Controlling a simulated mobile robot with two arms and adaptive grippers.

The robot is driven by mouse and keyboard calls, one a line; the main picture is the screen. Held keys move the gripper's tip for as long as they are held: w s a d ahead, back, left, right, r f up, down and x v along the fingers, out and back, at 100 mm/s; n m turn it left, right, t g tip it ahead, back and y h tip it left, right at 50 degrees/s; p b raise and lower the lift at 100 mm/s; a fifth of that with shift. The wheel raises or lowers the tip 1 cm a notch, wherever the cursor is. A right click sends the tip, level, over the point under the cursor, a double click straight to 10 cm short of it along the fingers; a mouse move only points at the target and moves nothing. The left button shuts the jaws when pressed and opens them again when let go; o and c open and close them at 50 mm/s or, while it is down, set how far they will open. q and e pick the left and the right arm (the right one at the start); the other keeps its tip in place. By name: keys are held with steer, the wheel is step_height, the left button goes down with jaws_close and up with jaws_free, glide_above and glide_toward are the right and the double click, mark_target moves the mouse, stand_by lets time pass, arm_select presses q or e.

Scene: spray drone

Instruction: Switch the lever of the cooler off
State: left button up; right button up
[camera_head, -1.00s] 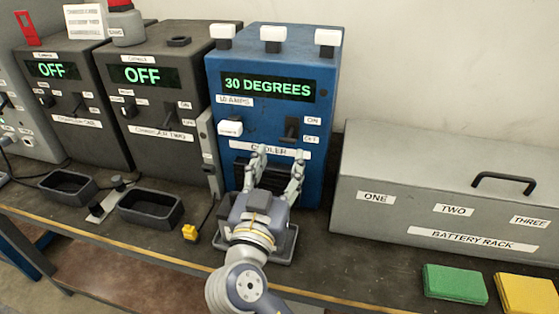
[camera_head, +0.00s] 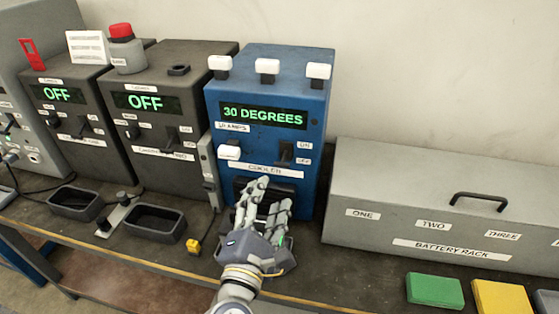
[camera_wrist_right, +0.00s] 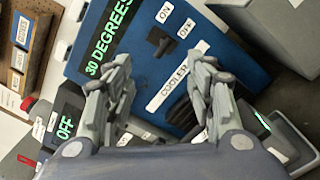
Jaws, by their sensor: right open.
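The blue cooler (camera_head: 268,136) stands at the middle of the bench, with a display reading "30 DEGREES". Its black lever (camera_head: 286,152) sits at the right of the front, beside the ON and OFF labels; it also shows in the right wrist view (camera_wrist_right: 160,41). Whether the lever is up or down is hard to tell. My right gripper (camera_head: 269,195) is open and empty, in front of the cooler's lower part, below the lever and the COOLER label. In the right wrist view its fingers (camera_wrist_right: 165,85) are spread apart, short of the lever. My left gripper is not in view.
Two dark chargers (camera_head: 160,125) reading OFF stand left of the cooler. A grey battery rack (camera_head: 440,200) is on the right. Green (camera_head: 434,291) and yellow (camera_head: 501,297) blocks lie at the front right. Black trays (camera_head: 155,222) and a yellow plug (camera_head: 193,246) lie at left.

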mark_target(281, 166)
steer(key=w+d+n+p, duration=0.1)
steer(key=w+n, duration=0.1)
steer(key=n, duration=0.1)
steer(key=w+d+n+p, duration=0.1)
steer(key=w+n+p, duration=0.1)
steer(key=w+n, duration=0.1)
steer(key=w+d+n+p, duration=0.1)
steer(key=w+n, duration=0.2)
steer(key=n, duration=0.1)
steer(key=shift+w+d+r+p, duration=0.1)
steer(key=shift+w+p, duration=0.15)
steer(key=shift+p, duration=0.1)
